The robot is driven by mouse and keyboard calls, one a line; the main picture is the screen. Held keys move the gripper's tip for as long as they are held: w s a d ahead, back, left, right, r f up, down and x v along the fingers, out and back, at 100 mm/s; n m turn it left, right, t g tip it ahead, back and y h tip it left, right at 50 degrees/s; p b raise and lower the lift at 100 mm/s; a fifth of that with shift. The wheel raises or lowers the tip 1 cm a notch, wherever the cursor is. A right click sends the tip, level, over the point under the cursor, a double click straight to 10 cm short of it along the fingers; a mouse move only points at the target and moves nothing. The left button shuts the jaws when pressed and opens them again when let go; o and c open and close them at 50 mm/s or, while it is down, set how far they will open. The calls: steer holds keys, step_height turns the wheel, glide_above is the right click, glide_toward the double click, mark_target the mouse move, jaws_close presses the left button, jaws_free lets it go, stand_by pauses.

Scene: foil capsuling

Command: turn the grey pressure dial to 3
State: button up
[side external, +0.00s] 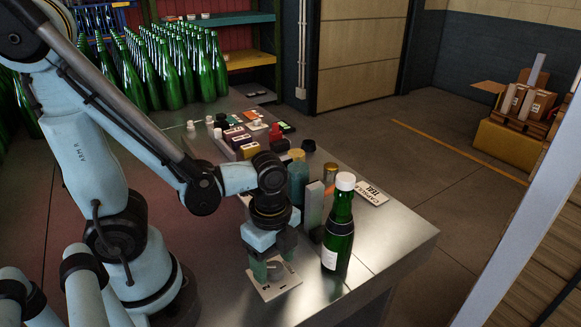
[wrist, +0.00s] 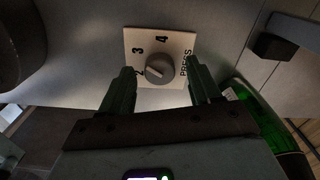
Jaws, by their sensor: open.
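The grey pressure dial (wrist: 160,69) is a round knob on a white plate (wrist: 133,42) marked 2, 3, 4 and PRESS. A pale bar on the knob slants up and left, to the side of the 2 and 3; the exact setting is hard to tell. My gripper (wrist: 160,84) is open, pointing down, with one green finger on either side of the dial's near part. I see no clear contact. In the side external view, my gripper (side external: 272,266) is low over the plate (side external: 277,287), and its fingers partly hide the dial.
A green bottle (side external: 338,238) with a white top stands close to the right of my gripper. Many green bottles (side external: 172,75) fill the far left. The table's front right corner is clear.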

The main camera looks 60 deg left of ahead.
mark_target(275, 264)
step_height(275, 264, up, 12)
steer(key=shift+f, duration=0.2)
stand_by(0.7)
steer(key=w+a+n+t, duration=0.4)
steer(key=w+n+t, duration=0.3)
steer(key=n, duration=0.8)
steer(key=shift+w+a+r, duration=0.15)
steer(key=shift+w+r, duration=0.05)
steer(key=shift+w, duration=0.05)
